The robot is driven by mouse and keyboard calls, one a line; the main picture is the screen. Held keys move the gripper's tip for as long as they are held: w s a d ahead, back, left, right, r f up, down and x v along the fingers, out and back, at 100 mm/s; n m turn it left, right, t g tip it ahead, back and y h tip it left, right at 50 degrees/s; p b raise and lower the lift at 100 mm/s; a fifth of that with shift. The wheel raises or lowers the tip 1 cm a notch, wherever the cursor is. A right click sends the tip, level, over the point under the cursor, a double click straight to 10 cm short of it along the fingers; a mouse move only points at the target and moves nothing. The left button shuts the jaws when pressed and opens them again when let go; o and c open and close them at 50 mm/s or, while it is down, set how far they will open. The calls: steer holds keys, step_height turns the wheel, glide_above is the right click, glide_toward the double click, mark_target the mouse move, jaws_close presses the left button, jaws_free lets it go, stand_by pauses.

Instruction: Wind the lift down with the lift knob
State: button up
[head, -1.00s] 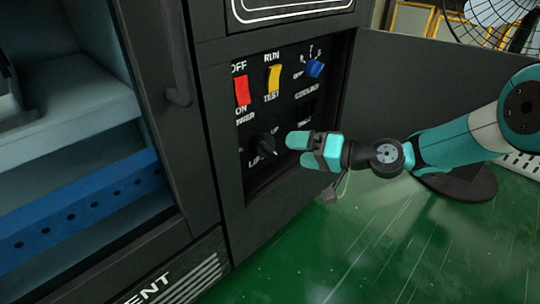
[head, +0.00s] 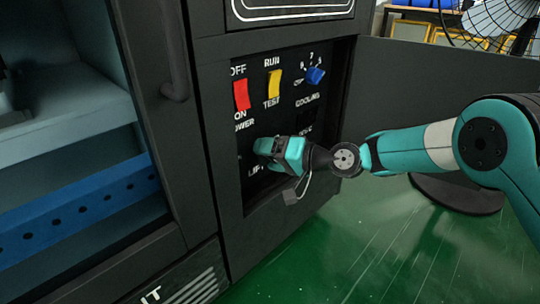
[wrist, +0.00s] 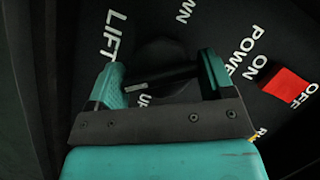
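The lift knob (wrist: 160,55) is a dark round knob with a raised bar and a light pointer mark. It sits on the black control panel between the words LIFT, UP and DOWN in the wrist view. My gripper (wrist: 161,68) has its two teal fingers spread on either side of the knob, across the ends of its bar. I cannot tell whether the fingers touch it. In the head view my gripper (head: 268,149) is at the lower left of the panel and hides the knob.
A red power switch (head: 241,95), a yellow run/test switch (head: 274,84) and a blue cooling knob (head: 316,75) are above. The panel sits in a recess with a dark frame. An open dark door (head: 410,85) stands on the right. A blue perforated rail (head: 80,215) is at left.

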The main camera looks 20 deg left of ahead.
steer(key=shift+c, duration=0.8)
steer(key=shift+r+p, duration=0.1)
steer(key=shift+p, duration=0.2)
steer(key=shift+s+r+n+t+h+p, duration=0.1)
steer(key=shift+n+t+h+p, duration=0.3)
steer(key=shift+n+p, duration=0.45)
steer(key=n+t+h+p, duration=0.1)
steer(key=n+t+p, duration=0.1)
steer(key=n+p, duration=0.1)
steer(key=shift+n, duration=0.35)
steer(key=n+t+p, duration=0.1)
steer(key=n+t+h, duration=0.1)
steer(key=n, duration=0.1)
steer(key=shift+s+n+h+p, duration=0.15)
steer(key=shift+n+h+p, duration=0.15)
steer(key=shift+p, duration=0.1)
steer(key=shift+n+t+h, duration=0.3)
steer(key=shift+n+t, duration=1)
steer(key=shift+n, duration=0.3)
